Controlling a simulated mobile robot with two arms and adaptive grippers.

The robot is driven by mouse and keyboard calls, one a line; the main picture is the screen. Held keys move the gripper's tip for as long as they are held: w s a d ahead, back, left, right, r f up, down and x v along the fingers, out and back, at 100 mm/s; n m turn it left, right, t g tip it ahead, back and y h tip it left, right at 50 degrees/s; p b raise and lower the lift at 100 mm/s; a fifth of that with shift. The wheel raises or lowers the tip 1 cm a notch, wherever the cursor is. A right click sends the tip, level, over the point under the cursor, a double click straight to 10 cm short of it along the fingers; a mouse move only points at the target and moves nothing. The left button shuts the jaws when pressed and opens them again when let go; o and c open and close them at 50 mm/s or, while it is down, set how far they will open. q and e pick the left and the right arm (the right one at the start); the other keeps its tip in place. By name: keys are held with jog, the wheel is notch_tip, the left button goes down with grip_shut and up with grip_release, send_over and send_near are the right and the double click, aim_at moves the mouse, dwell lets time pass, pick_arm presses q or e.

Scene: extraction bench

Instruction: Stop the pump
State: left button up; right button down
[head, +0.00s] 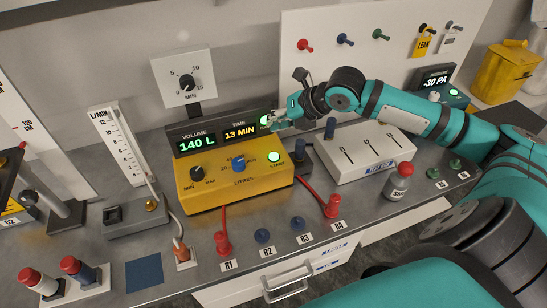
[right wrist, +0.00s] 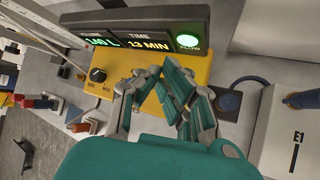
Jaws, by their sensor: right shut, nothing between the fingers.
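The yellow pump (head: 215,197) sits on the bench with a black MIN-MAX knob (head: 196,173), a blue LITRES knob (head: 238,162) and a lit green START button (head: 273,156). The display (head: 215,138) behind it reads 140 L and 13 MIN, and its green flow lamp is lit, clear in the right wrist view (right wrist: 188,41). My right gripper (head: 272,121) is shut and empty, above and behind the button by the display's right end. In the right wrist view its fingers (right wrist: 165,80) hide the pump's right part, including the button. My left gripper is not in view.
Red hoses run to red plugs (head: 222,243) at R1 and R4. A flow tube (head: 118,143) stands at left. Bench space before the pump is partly free.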

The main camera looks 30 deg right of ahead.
jog(key=b, duration=0.5)
send_over(275, 153)
notch_tip(275, 153, down, 5)
jog(key=shift+s+f, duration=0.1)
jog(key=shift+f, duration=1.05)
jog(key=shift+f, duration=0.1)
jog(key=shift+f, duration=0.3)
